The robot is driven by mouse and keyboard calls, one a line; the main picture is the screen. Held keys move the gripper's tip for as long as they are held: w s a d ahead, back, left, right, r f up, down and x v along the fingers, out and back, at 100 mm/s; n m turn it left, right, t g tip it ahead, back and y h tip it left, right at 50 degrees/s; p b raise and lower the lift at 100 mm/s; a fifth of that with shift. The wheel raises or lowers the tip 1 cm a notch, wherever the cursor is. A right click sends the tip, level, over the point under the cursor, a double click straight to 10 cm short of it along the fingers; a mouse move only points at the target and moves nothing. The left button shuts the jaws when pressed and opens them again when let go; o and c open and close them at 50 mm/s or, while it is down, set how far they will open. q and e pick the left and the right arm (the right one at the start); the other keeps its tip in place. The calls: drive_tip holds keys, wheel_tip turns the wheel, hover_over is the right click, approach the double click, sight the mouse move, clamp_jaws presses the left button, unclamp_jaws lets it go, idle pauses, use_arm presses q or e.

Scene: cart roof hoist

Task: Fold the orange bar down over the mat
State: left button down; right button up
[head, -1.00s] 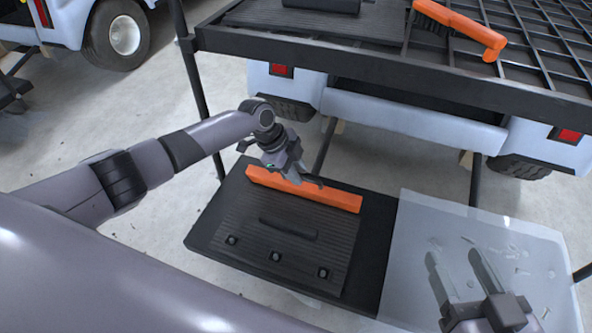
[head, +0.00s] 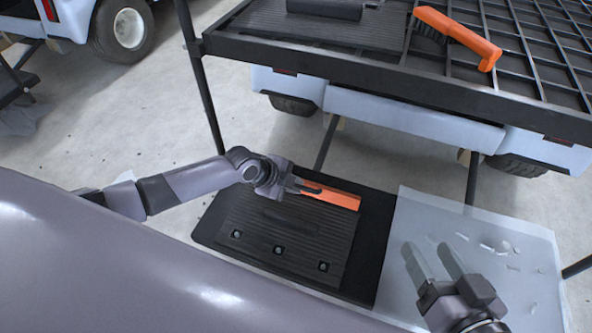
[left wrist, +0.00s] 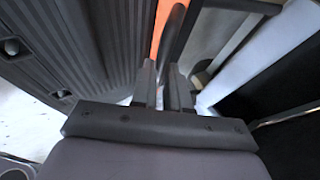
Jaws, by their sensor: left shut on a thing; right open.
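The orange bar (head: 333,198) lies along the far edge of the ribbed black mat (head: 290,235). Its left part is hidden behind my left gripper. My left gripper (head: 303,188) is shut on the orange bar, coming in from the left. In the left wrist view a strip of the orange bar (left wrist: 158,28) shows beyond the nearly closed fingers (left wrist: 162,88), beside a dark curved piece. The mat's ribs show at left there. My right gripper (head: 432,262) is open and empty over the pale sheet, apart from the bar.
The mat sits on a black board (head: 375,235). A pale translucent sheet (head: 500,265) with scraps lies at right. A black rack (head: 400,78) on posts stands beyond, carrying an orange-handled brush (head: 460,35). A white cart is behind it. Bare floor is free at left.

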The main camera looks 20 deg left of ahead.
use_arm(q)
drive_tip(key=shift+s+f+t, duration=0.6)
drive_tip(key=shift+s+t, duration=0.1)
drive_tip(key=shift+s+f, duration=0.4)
drive_tip(key=shift+f, duration=0.05)
drive_tip(key=c, duration=1.1)
unclamp_jaws()
drive_tip(key=shift+r, duration=0.2)
drive_tip(key=shift+p+v, duration=2.05)
drive_tip(key=shift+v, duration=1.4)
